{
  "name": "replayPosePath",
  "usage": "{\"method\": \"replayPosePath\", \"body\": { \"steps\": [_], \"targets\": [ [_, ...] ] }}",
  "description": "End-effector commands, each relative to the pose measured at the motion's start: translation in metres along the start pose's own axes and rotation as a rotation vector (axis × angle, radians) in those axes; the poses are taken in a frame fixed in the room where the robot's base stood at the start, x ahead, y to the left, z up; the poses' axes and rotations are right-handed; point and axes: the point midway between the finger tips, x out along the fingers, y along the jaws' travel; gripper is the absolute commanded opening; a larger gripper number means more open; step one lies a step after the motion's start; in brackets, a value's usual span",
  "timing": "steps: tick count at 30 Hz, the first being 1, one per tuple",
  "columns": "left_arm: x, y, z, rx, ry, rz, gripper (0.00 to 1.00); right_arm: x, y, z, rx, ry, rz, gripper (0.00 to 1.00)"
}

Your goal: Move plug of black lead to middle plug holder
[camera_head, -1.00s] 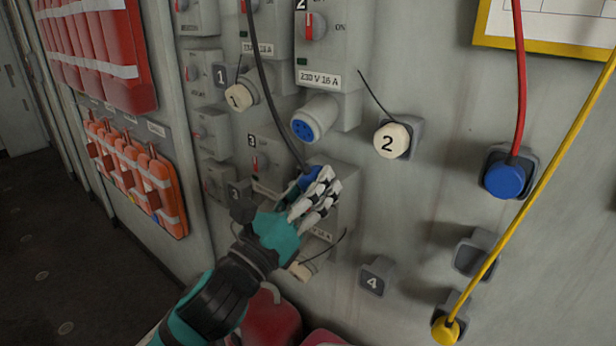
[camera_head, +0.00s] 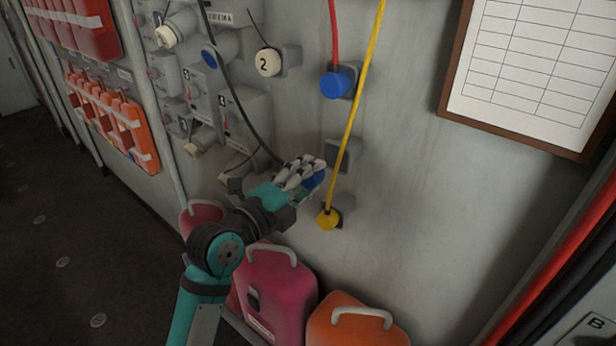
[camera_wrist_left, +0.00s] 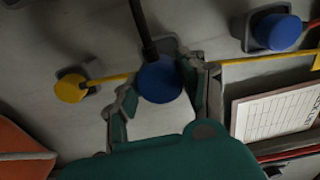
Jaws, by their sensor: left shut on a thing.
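The blue plug (camera_head: 314,180) of the black lead (camera_head: 245,115) is held in the fingers of my left gripper (camera_head: 306,174). The middle plug holder (camera_head: 341,156), grey and empty, is on the wall just above and right of the plug. In the left wrist view the blue plug (camera_wrist_left: 160,80) sits between the fingers (camera_wrist_left: 160,100), with a grey holder (camera_wrist_left: 172,47) partly hidden behind it. The plug appears apart from the holder in the head view; the exact gap cannot be told. My right gripper is not in view.
Above the middle holder is the red lead's blue plug (camera_head: 337,83); below is the yellow plug (camera_head: 330,218). The taut yellow lead (camera_head: 356,98) runs close by the middle holder. Pink (camera_head: 277,285) and orange (camera_head: 355,325) cases stand below. A framed chart (camera_head: 535,75) hangs right.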

Motion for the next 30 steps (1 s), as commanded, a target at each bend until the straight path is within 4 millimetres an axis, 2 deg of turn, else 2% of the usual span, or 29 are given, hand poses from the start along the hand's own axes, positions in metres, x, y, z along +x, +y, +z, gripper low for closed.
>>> {"method": "replayPosePath", "body": {
  "steps": [5,13,17,30],
  "targets": [
    [0.018,-0.002,-0.002,-0.002,0.003,-0.003,0.0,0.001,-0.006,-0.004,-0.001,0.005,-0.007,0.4],
    [0.039,-0.001,-0.001,0.0,0.001,-0.003,0.0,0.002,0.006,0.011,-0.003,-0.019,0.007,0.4],
    [0.044,-0.001,-0.001,0.002,0.001,-0.002,0.0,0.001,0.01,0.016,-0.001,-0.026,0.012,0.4],
    [0.045,-0.001,-0.001,0.007,0.002,0.0,0.0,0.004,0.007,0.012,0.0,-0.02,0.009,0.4]
  ]
}}
